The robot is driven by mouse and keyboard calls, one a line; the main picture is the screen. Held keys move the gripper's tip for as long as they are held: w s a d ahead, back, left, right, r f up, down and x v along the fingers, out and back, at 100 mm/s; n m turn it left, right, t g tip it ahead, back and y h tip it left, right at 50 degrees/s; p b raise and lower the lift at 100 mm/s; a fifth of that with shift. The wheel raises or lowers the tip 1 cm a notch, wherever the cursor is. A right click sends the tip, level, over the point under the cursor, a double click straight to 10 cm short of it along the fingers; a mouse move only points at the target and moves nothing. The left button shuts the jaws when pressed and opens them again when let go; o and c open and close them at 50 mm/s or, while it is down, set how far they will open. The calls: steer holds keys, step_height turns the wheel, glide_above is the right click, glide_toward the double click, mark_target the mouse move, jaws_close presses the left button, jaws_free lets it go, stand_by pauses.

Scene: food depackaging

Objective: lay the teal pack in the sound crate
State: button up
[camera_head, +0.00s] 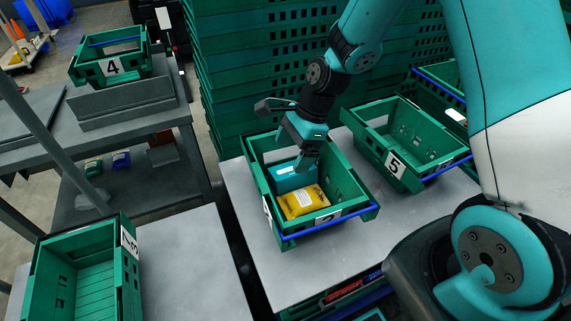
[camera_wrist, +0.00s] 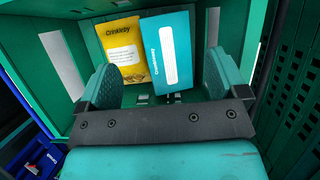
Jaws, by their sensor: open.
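The teal pack (camera_head: 290,178) lies in a green crate (camera_head: 358,212) on the grey table, beside a yellow pack (camera_head: 303,201). In the wrist view the teal pack (camera_wrist: 167,50) is right of the yellow pack (camera_wrist: 123,52), with a white label facing the camera. My gripper (camera_head: 304,158) is over this crate, close to the teal pack. Its fingers (camera_wrist: 162,82) are apart, and nothing is seen held between them. Whether a finger touches the pack cannot be told. Which crate is the sound one is not clear.
An empty green crate marked 5 (camera_head: 402,128) stands to the right. A crate marked 4 (camera_head: 110,68) is at the back left. Another empty-looking crate (camera_head: 80,262) is at lower left. Tall stacked green crates (camera_head: 228,70) stand behind my gripper.

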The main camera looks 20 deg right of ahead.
steer(key=v, duration=0.6)
steer(key=s+a+r+n, duration=0.4)
steer(key=s+r+n, duration=0.3)
steer(key=s+n, duration=0.3)
steer(key=s+a+r+n, duration=0.5)
steer(key=s+n, duration=0.5)
steer(key=n, duration=0.5)
step_height(320, 180, up, 3)
steer(key=shift+s+f, duration=0.25)
steer(key=shift+s, duration=0.05)
step_height(320, 180, up, 6)
steer(key=p, duration=0.6)
steer(key=shift+r+p, duration=0.15)
steer(key=shift+p, duration=0.2)
steer(key=shift+c, duration=0.4)
